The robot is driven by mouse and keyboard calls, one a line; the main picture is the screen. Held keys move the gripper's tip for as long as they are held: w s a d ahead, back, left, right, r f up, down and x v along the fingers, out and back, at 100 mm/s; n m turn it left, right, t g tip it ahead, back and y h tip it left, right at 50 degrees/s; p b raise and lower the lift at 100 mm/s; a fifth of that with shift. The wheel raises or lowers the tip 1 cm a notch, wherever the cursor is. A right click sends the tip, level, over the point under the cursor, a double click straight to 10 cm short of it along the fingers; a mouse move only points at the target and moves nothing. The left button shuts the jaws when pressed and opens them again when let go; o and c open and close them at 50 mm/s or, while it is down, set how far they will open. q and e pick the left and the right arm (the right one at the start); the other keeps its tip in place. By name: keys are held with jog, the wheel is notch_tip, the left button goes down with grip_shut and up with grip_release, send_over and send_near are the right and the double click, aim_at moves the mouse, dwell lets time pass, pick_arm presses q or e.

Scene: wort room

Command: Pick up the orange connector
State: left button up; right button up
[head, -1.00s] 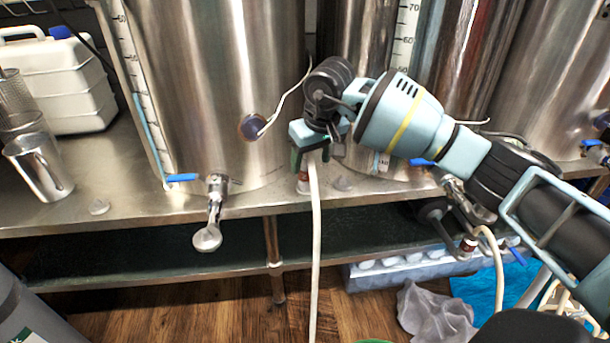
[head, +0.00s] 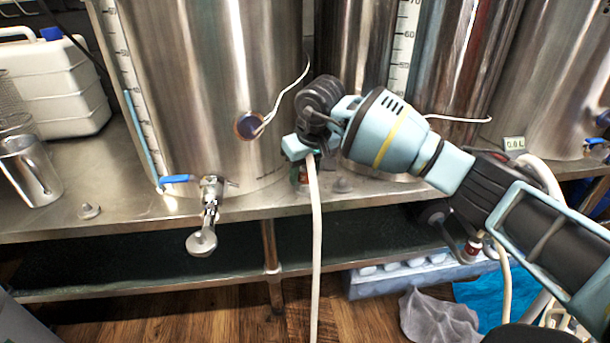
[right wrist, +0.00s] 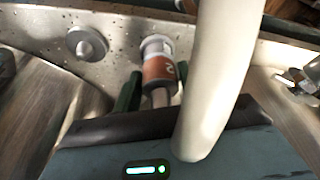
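The orange connector (right wrist: 158,72), a reddish-orange collar with a light grey end, stands on the steel bench in the right wrist view. In the head view only a small red part of it (head: 303,175) shows below my right gripper (head: 302,155). In the wrist view the dark green fingers of my right gripper (right wrist: 156,85) are apart, one on each side of the connector. Whether either finger touches it I cannot tell. A white hose crosses in front of the right finger and hides part of it. My left gripper is not in view.
The white hose (head: 316,240) hangs over the bench edge. A steel tank (head: 210,90) stands behind, with a blue-handled valve (head: 209,195) to the left. A grey cap (right wrist: 88,43) lies beside the connector. A steel jug (head: 30,170) stands far left.

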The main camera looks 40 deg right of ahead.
jog(key=c, duration=0.5)
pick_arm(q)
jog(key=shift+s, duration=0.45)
pick_arm(e)
jog(key=shift+c, duration=0.7)
jog(key=shift+r, duration=0.1)
